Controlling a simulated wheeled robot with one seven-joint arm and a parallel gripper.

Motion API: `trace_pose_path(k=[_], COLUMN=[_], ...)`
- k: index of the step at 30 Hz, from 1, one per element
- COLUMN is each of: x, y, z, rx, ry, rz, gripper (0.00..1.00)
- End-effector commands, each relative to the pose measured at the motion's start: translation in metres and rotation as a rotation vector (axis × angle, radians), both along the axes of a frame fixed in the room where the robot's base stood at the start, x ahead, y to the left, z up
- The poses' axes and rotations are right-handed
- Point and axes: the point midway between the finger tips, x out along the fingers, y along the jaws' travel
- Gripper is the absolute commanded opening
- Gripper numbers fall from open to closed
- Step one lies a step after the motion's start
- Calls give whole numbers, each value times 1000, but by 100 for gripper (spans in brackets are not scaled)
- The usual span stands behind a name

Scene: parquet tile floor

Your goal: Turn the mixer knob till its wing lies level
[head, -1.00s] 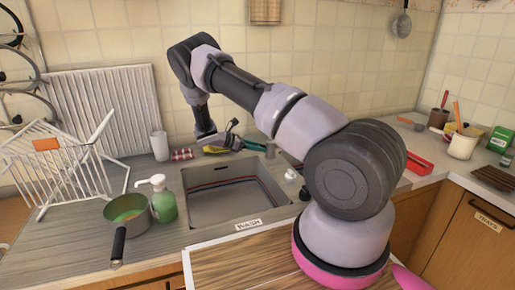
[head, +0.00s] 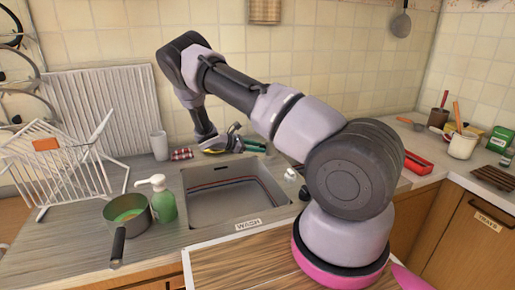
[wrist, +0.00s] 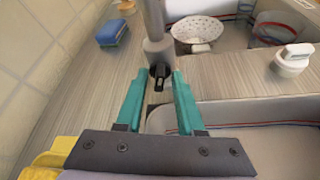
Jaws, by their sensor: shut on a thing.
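The mixer (wrist: 157,50) is a grey metal tap body standing behind the sink. Its knob (wrist: 160,78) is small, with a dark wing that points toward the wrist camera. My gripper (wrist: 159,74) has teal fingers on either side of the knob and is shut on it. In the head view my gripper (head: 253,146) reaches down at the sink's back edge, and my arm and its small size there hide the knob. I cannot tell the wing's exact angle.
The sink (head: 232,196) lies in front, with a patterned bowl (wrist: 197,30) in the wrist view. A blue sponge (wrist: 113,33) and a white object (wrist: 293,58) stand near. A green soap bottle (head: 162,200), pot (head: 127,212) and dish rack (head: 70,165) are left.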

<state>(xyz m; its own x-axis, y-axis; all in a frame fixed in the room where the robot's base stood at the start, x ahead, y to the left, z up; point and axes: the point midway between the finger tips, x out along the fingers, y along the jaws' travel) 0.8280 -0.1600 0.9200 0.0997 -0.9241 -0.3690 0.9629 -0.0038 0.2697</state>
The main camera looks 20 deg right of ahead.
Motion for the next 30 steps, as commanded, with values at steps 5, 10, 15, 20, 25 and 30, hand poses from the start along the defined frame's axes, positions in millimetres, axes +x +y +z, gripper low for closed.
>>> trace_pose_path(k=[5, 10, 15, 20, 25, 30], x=[-2, -4, -5, -6, -6, -7], y=[2, 1, 2, 1, 1, 1], z=[-1, -2, -3, -4, -6, -7], rx=[-3, -4, -5, -5, -6, -5], ry=[-165, -326, -486, -638, -802, -955], rz=[5, 4, 6, 6, 6, 6], gripper=[0, 0, 0, 0, 0, 0])
